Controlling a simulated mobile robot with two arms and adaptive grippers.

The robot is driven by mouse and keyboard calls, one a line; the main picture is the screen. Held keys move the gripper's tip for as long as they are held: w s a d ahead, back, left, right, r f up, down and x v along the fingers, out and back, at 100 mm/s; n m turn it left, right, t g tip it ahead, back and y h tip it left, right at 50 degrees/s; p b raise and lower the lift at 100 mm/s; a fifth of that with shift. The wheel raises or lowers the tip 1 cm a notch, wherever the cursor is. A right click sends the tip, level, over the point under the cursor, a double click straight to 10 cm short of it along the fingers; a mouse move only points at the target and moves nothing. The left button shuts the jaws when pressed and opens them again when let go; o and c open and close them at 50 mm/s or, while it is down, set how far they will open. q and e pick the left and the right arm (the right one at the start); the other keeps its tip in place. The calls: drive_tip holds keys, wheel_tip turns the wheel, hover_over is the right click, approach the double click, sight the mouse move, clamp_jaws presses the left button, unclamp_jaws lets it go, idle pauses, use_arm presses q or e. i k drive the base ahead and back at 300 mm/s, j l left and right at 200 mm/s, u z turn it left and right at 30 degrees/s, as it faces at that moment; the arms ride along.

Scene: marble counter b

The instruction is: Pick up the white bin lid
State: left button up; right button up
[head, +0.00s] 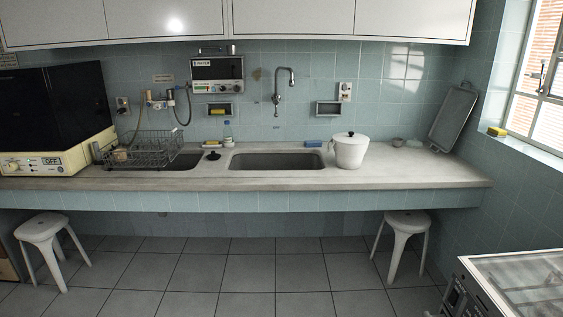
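The white bin (349,154) stands upright on the counter, just right of the right-hand sink. Its white lid (350,138) sits on top of it, with a small dark knob in the middle. Neither of my grippers shows in the head view, so where they are relative to the lid cannot be seen.
A blue sponge (313,143) lies behind the right sink (276,161). A wire dish rack (143,150) is at left. Stools (405,222) stand below.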

sight(350, 137)
drive_tip(key=i, duration=0.7)
drive_tip(key=i+u, duration=0.15)
drive_tip(key=i, duration=0.5)
drive_tip(key=i+l, duration=0.2)
drive_tip(key=i, duration=0.5)
drive_tip(key=j+u, duration=0.05)
